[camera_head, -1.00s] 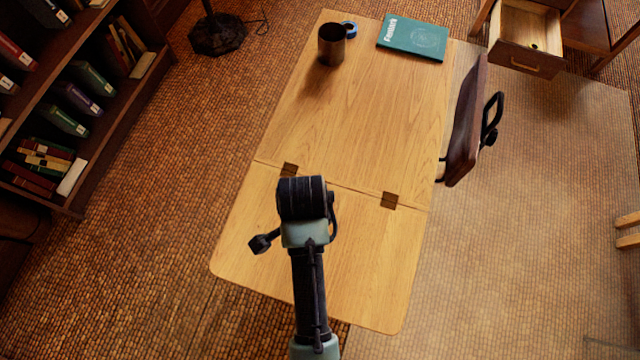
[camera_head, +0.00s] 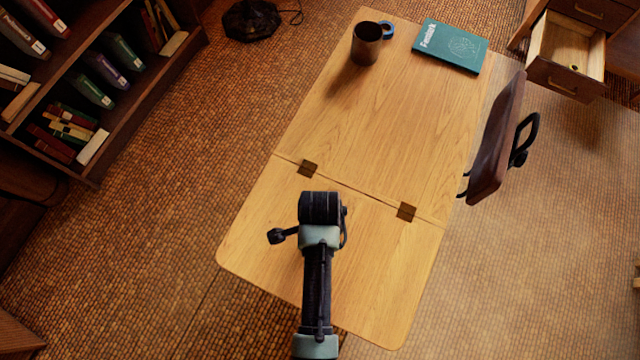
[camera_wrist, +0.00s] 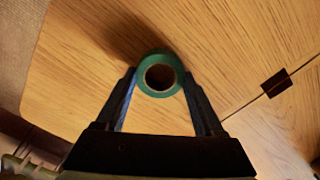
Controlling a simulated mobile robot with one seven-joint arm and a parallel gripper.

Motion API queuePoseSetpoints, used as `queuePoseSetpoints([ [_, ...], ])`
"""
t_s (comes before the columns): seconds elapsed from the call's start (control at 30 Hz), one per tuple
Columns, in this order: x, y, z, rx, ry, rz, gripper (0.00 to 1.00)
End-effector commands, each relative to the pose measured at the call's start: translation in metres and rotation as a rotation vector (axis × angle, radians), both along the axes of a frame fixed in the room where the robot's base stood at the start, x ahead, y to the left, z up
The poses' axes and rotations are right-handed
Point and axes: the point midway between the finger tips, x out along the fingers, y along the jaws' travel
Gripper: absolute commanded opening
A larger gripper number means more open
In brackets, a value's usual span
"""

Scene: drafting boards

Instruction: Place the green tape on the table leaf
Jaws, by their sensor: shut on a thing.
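The green tape (camera_wrist: 144,84) is a round roll with a brown core, seen in the wrist view between the fingertips of my gripper (camera_wrist: 159,80). My gripper is shut on it. The table leaf (camera_head: 262,222) is the near wooden section with rounded corners, joined to the main top by two dark hinges; it also shows in the wrist view (camera_wrist: 70,60). The roll is over the leaf; I cannot tell whether it touches the wood. In the head view my arm hides the gripper and the tape.
The main tabletop (camera_head: 390,130) holds a dark mug (camera_head: 366,45), a blue tape roll (camera_head: 387,29) and a teal book (camera_head: 450,45) at its far end. A chair (camera_head: 497,140) stands at the right edge. A bookshelf (camera_head: 130,110) is at left; an open drawer (camera_head: 565,65) is at upper right.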

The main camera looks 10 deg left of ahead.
Motion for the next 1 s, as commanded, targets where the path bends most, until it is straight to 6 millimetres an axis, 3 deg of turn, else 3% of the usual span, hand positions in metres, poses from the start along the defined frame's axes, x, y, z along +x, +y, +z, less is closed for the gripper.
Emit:
queuePoseSetpoints([
  [0.3,0.0,0.0,-0.004,0.0,0.0,0.0,0.17],
  [0.33,0.0,0.0,-0.003,0.0,-0.001,0.0,0.76],
  [0.47,0.0,0.0,-0.002,0.0,-0.001,0.0,0.99],
  [0.77,0.0,0.0,0.001,-0.001,-0.001,0.0,1.0],
  [0.87,0.001,0.0,0.012,0.0,-0.003,0.0,1.0],
  [1.0,0.002,0.0,0.04,0.001,-0.006,-0.001,1.0],
])
